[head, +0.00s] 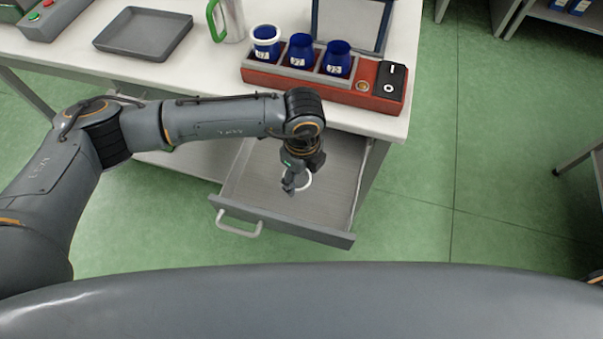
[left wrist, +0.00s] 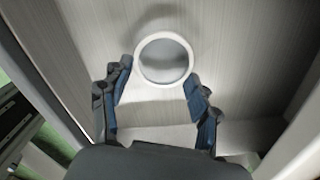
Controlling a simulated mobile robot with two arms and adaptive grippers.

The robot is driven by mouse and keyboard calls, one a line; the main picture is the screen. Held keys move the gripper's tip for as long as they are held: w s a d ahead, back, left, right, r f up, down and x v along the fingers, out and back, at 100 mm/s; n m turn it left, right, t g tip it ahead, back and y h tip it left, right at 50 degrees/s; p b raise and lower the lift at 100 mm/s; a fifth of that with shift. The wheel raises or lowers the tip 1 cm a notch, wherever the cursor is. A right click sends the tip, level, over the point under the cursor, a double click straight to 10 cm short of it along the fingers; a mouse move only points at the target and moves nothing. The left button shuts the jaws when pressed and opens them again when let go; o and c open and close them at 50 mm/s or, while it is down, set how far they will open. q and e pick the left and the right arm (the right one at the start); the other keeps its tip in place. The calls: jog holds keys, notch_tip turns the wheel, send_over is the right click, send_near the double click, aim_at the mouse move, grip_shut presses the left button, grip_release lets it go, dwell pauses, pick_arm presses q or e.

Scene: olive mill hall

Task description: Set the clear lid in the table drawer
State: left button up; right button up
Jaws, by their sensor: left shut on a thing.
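The clear lid (head: 308,181) is a small round disc with a white rim. My left gripper (head: 294,184) is shut on it inside the outline of the open table drawer (head: 340,205). In the left wrist view, the lid (left wrist: 165,61) sits between the two blue-padded fingertips of the left gripper (left wrist: 160,74), with the drawer's pale grey floor (left wrist: 235,50) behind it. I cannot tell whether the lid touches the floor. The drawer is pulled out and otherwise looks empty. My right gripper is not in view.
The white table (head: 215,75) above the drawer carries a red rack (head: 315,88) with blue cups (head: 300,50), a grey tray (head: 145,33), a metal jug (head: 231,20) and a framed panel (head: 352,20). The drawer's handle (head: 238,227) faces me.

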aim_at(302, 180)
pick_arm(q)
jog(key=shift+f, duration=0.5)
jog(key=shift+f, duration=0.1)
jog(key=o, duration=1.1)
jog(key=shift+r, duration=0.3)
jog(key=shift+d+r, duration=0.1)
jog(key=shift+r, duration=0.25)
notch_tip(302, 180, up, 11)
jog(key=shift+b, duration=0.85)
